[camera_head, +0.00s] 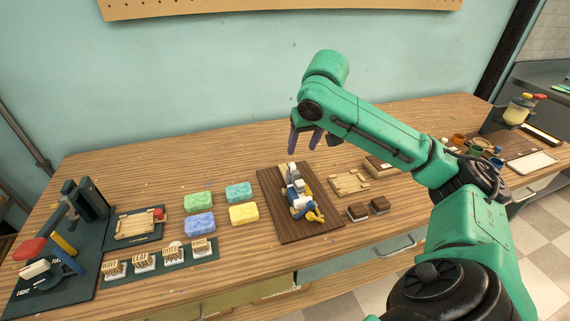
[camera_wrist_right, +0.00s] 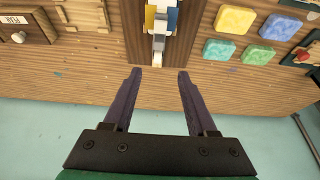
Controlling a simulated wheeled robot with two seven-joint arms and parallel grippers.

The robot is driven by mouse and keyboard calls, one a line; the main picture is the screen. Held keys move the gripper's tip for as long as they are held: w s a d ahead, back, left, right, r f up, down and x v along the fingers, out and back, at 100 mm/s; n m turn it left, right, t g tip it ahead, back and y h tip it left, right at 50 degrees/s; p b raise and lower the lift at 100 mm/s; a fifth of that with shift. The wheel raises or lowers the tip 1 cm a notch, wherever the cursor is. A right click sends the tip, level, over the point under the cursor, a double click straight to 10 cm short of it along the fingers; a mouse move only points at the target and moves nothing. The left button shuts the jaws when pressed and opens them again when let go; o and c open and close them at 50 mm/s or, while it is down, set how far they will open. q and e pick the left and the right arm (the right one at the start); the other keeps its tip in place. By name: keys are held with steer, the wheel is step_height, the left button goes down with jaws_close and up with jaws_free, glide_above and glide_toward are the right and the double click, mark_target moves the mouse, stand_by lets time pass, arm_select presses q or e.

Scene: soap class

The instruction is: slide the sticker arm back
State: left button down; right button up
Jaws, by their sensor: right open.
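The sticker device (camera_head: 297,194), with white, blue and yellow parts, stands on a dark brown board (camera_head: 275,208) at the middle of the bench. In the right wrist view the device (camera_wrist_right: 160,22) shows at the top centre, beyond the fingertips. Which of its parts is the sticker arm I cannot make out. My right gripper (camera_head: 305,137) is above and behind the device in the head view, pointing down. In the right wrist view my right gripper (camera_wrist_right: 156,75) is open, with nothing between its purple fingers. My left gripper is not in view.
Several coloured soap bars (camera_head: 199,223) lie left of the board. A stamp rack (camera_head: 165,258) and a dark press (camera_head: 85,215) stand further left. A wooden tray (camera_head: 349,183) and two brown blocks (camera_head: 379,205) are right of the board. The bench behind the soaps is clear.

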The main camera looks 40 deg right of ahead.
glide_toward(296, 172)
step_height(296, 172, down, 3)
steer(key=shift+w+d+r, duration=0.15)
steer(key=shift+d, duration=0.05)
steer(key=x, duration=0.6)
steer(key=shift+w+a+r, duration=0.1)
steer(key=shift+w, duration=0.25)
steer(key=shift+f, duration=0.3)
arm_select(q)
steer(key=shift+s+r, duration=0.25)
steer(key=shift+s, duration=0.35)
arm_select(e)
jaws_close()
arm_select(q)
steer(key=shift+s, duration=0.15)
